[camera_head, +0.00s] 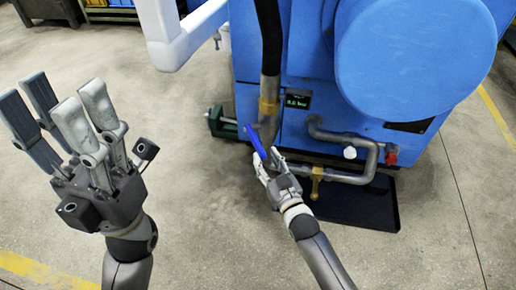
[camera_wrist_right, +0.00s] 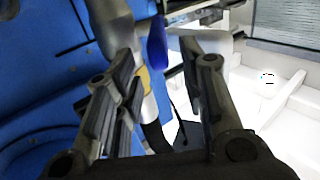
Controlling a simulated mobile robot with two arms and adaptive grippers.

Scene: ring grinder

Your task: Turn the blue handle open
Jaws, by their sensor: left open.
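The blue handle (camera_head: 255,142) slants across the front of the pipe on the blue machine in the head view. My right gripper (camera_head: 267,160) is at the handle's lower end. In the right wrist view the blue handle (camera_wrist_right: 157,42) shows beyond and between the fingers of my right gripper (camera_wrist_right: 160,65), with a gap on both sides, so the fingers look open. Any touch between a finger and the handle cannot be told. My left gripper (camera_head: 60,108) is open and empty, raised over the floor at the left, far from the handle.
A dark tray (camera_head: 360,208) lies below. The floor around my left gripper is clear.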

